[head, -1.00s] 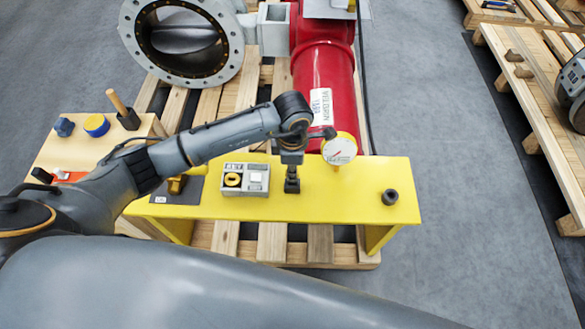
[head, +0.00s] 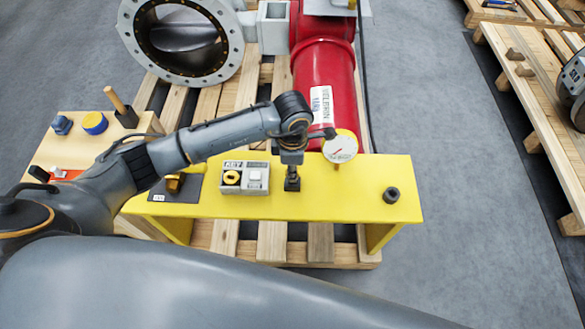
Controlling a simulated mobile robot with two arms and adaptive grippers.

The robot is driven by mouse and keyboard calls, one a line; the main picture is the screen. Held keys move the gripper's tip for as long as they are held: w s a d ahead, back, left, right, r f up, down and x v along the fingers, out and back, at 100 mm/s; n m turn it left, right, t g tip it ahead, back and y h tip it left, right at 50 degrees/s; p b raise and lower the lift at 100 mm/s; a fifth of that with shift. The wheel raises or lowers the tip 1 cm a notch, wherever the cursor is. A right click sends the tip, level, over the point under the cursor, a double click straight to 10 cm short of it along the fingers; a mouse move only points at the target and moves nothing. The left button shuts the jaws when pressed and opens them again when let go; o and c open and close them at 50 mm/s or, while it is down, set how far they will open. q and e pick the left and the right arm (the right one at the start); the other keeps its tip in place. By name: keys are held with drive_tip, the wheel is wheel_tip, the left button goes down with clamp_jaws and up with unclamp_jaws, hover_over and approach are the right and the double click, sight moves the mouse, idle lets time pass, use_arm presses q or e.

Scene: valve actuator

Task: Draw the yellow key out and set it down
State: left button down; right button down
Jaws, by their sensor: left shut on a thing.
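My left gripper (head: 292,185) is low over the yellow bench (head: 340,203), just right of the grey box marked KEY (head: 243,190). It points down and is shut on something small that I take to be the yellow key. The key itself cannot be made out against the dark fingers and the yellow bench. The box has a yellow ring (head: 231,177) with a dark centre on its left half and a pale square on its right half. My right gripper is not in view.
A round gauge (head: 340,147) on the red body (head: 322,85) stands close behind the gripper. A black socket (head: 391,195) sits at the bench's right end. A dark plate (head: 178,192) with a brass-coloured piece lies left of the box. Bench between gripper and socket is clear.

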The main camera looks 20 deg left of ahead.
use_arm(q)
drive_tip(key=shift+a+f, duration=0.1)
drive_tip(key=shift+f, duration=0.2)
drive_tip(key=shift+s+a+f+b, duration=0.1)
drive_tip(key=shift+a+f+b, duration=0.1)
drive_tip(key=shift+f+b, duration=0.9)
drive_tip(key=shift+b, duration=0.1)
drive_tip(key=c, duration=1.6)
unclamp_jaws()
drive_tip(key=shift+d, duration=0.15)
drive_tip(key=o, duration=0.3)
drive_tip(key=shift+d, duration=0.15)
drive_tip(key=shift+o, duration=0.2)
drive_tip(key=shift+r, duration=0.15)
drive_tip(key=shift+r, duration=0.2)
drive_tip(key=shift+r+p, duration=0.3)
drive_tip(key=shift+r, duration=3.55)
